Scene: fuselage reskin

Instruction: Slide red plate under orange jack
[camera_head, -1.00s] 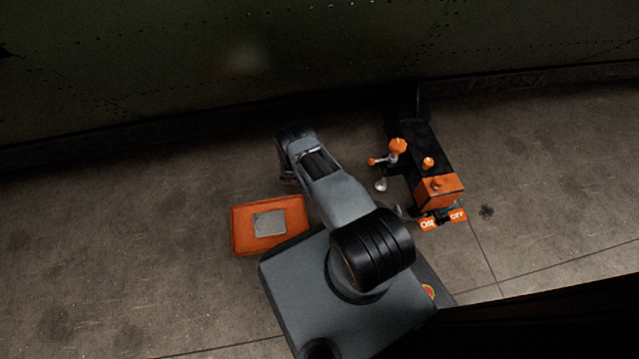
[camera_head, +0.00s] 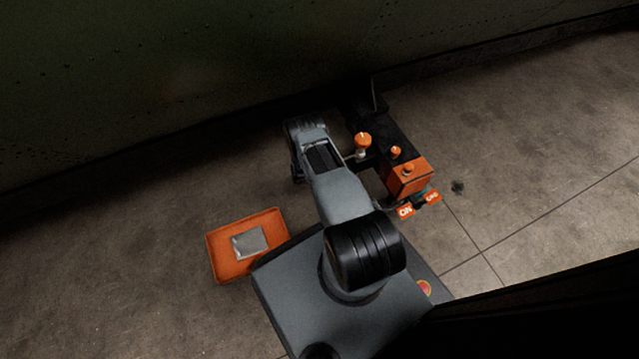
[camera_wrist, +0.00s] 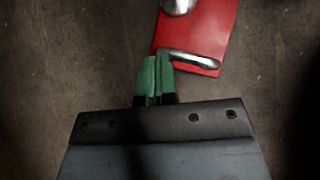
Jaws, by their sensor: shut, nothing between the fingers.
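The red plate (camera_wrist: 212,30) lies on the floor in the wrist view, with a silver handle (camera_wrist: 190,59) across its near end. A rounded silver part (camera_wrist: 180,5) overlaps the plate at the top edge; I cannot tell whether it is the jack's foot or whether it touches. My gripper (camera_wrist: 156,58) has green fingers, shut and empty, with tips at or just beside the handle's left end. The orange jack (camera_head: 407,175) stands to the right of my arm in the head view. My arm hides the plate and gripper there.
An orange tray (camera_head: 218,264) with a grey square piece (camera_head: 250,243) lies on the floor, left of my base. A dark riveted wall (camera_head: 180,90) runs behind. Floor is clear at the far right.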

